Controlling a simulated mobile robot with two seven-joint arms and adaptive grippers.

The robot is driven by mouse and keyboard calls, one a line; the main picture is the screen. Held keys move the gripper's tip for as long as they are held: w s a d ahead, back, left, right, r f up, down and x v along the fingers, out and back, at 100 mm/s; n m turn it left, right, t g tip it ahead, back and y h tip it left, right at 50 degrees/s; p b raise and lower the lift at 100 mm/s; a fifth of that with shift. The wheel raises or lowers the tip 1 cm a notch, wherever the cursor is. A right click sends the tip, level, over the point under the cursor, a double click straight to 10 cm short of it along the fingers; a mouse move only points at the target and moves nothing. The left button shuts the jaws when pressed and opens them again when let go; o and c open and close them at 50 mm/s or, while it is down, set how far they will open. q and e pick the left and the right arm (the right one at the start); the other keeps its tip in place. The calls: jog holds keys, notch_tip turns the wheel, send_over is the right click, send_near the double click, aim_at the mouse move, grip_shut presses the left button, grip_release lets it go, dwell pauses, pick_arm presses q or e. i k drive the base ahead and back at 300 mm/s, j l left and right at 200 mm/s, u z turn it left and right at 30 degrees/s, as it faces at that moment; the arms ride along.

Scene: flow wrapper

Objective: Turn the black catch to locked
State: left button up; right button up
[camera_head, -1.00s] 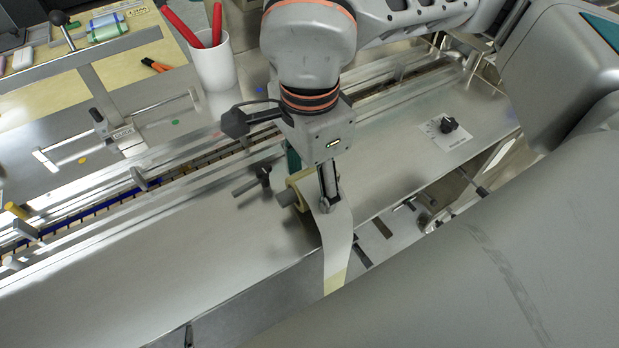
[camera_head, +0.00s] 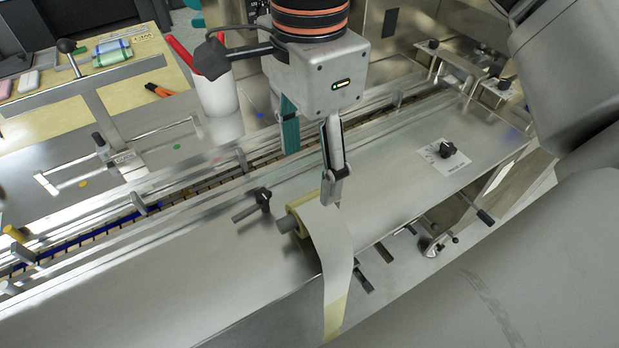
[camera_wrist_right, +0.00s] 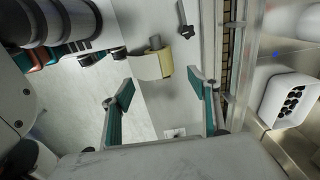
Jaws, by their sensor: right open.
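A small black knob (camera_head: 447,149) sits on a white label plate on the steel deck, right of centre in the head view. It looks like the black catch, but the label is too small to read, so its setting cannot be told. My right gripper (camera_head: 313,165) is open and empty above the deck, left of the knob and apart from it. In the right wrist view the open fingers (camera_wrist_right: 160,92) stand wide apart, with a small white plate (camera_wrist_right: 175,133) between them low in the picture. My left gripper is out of view.
A film roll (camera_head: 318,218) with a hanging strip is just below the right gripper. A black clamp lever (camera_head: 262,200) stands beside it. Deck around the knob is clear.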

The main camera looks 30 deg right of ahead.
aim_at(252, 209)
jog(key=k, duration=1)
